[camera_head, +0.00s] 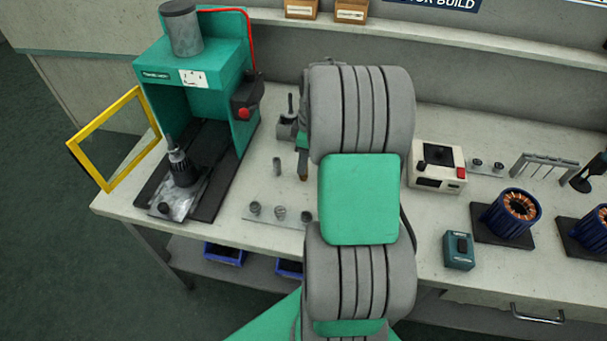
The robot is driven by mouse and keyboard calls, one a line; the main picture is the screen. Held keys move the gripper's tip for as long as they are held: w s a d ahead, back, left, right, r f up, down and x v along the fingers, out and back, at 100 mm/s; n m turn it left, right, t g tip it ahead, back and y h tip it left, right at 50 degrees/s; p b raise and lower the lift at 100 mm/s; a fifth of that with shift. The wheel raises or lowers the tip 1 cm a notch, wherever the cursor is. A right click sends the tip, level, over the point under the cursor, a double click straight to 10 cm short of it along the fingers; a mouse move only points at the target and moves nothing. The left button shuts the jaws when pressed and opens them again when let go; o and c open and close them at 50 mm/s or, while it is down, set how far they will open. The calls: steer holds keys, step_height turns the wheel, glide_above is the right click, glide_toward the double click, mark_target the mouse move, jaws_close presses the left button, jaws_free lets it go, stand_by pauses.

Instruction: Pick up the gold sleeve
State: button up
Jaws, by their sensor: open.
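No clearly gold sleeve can be made out. Several small sleeve-like parts stand on a thin plate left of my arm: a left one (255,208), a middle one (280,212) and a right one (306,216). They look grey, too small to tell their metal. My gripper (303,168) shows only as a narrow brown-tipped part at the left edge of my arm, above the bench behind the row. The rest of it is hidden by my arm. It touches none of the visible small parts.
A green press (195,62) with a yellow open guard (105,140) stands at left. A small fixture (287,126) is behind my gripper. At right are a white tester (437,168), a teal box (459,250) and copper-wound stators (516,208). My arm hides the bench middle.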

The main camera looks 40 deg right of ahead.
steer(key=f, duration=0.3)
steer(key=f+p, duration=0.1)
steer(key=f, duration=0.1)
steer(key=shift+w+a+f, duration=0.15)
steer(key=shift+a+f, duration=0.05)
steer(key=shift+a, duration=0.05)
steer(key=shift+c, duration=0.4)
jaws_close()
steer(key=shift+r, duration=0.15)
